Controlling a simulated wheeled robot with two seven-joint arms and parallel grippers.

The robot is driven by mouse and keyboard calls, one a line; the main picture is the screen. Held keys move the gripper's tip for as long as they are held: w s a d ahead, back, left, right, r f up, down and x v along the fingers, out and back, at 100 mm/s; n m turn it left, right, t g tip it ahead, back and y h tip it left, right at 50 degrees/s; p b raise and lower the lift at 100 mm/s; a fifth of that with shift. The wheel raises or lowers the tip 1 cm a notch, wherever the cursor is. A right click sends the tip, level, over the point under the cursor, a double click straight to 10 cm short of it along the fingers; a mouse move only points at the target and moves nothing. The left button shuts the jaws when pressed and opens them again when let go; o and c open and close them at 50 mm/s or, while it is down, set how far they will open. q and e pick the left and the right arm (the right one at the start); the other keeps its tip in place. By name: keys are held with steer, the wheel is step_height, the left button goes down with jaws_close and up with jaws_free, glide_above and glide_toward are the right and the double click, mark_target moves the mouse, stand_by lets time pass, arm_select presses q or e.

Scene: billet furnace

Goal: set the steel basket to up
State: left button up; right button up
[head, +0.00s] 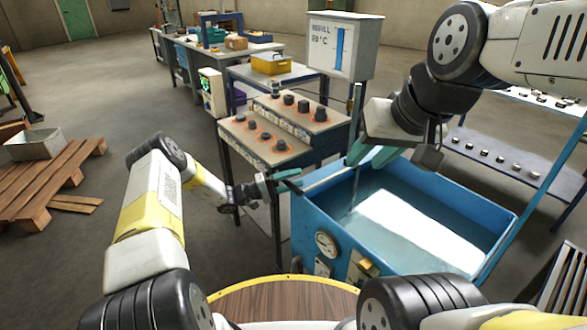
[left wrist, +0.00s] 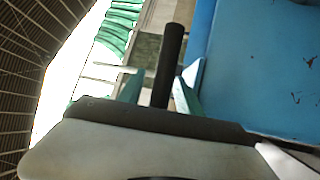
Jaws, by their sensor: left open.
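The blue tank (head: 305,222) stands in front of me, holding liquid with a bright white reflection. I cannot make out a steel basket in it; a thin upright rod (head: 356,180) reaches down into the tank. My left gripper (head: 277,184) is at the tank's left side, outside its wall. In the left wrist view a black bar-like handle (left wrist: 169,62) stands between the open teal fingertips (left wrist: 160,88), beside the blue wall; I cannot tell whether they touch it. My right gripper (head: 371,156) is over the tank's back left edge, its teal fingers apart and seemingly empty.
A control desk with black knobs (head: 290,118) stands behind the tank, next to a grey sign box (head: 342,48). A shelf (head: 505,160) with small parts is at the right. A wooden pallet (head: 45,175) lies at the left. A round wooden top (head: 285,303) is close to me.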

arm_select(q)
steer(key=shift+d, duration=0.1)
jaws_close()
stand_by(1.4)
